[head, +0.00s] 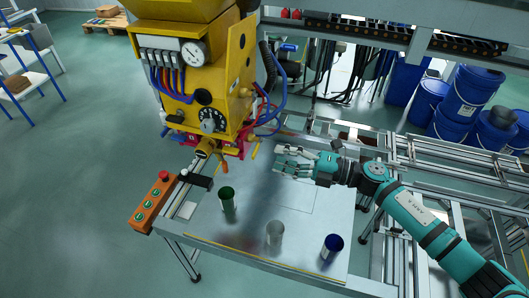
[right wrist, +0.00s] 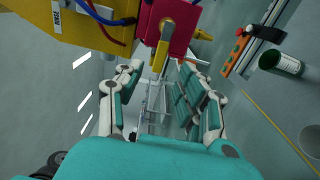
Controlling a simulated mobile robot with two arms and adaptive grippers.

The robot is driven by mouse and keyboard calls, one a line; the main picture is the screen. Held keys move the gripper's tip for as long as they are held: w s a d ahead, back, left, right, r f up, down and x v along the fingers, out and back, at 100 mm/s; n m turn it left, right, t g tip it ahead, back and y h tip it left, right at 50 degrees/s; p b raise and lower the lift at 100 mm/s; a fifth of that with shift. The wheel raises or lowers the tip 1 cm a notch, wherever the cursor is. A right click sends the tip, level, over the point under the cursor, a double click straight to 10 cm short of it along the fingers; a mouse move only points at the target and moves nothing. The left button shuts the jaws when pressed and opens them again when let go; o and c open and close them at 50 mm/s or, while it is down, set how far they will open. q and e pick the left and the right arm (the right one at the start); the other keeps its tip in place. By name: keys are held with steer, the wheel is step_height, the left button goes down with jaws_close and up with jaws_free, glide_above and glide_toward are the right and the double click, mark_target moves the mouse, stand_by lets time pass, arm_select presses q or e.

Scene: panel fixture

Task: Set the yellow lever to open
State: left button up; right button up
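The yellow lever (head: 254,151) hangs at the right side of the red valve body (head: 232,148), under the yellow machine. In the right wrist view the lever (right wrist: 162,50) sits on the red block (right wrist: 181,28), its free end pointing down the picture. My right gripper (head: 283,161) is to the right of the lever, apart from it, over the table. The right wrist view shows its fingers (right wrist: 158,88) spread wide with nothing held; the lever's tip lies ahead, in line with the gap between them. My left gripper is not in view.
A green cup (head: 227,204), a grey cup (head: 275,234) and a blue cup (head: 332,246) stand on the metal table (head: 300,212). An orange button box (head: 153,203) is at its left edge. The yellow machine (head: 205,85) with hoses hangs above. The tabletop's middle is clear.

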steer(key=shift+v, duration=2.3)
steer(key=shift+a, duration=0.1)
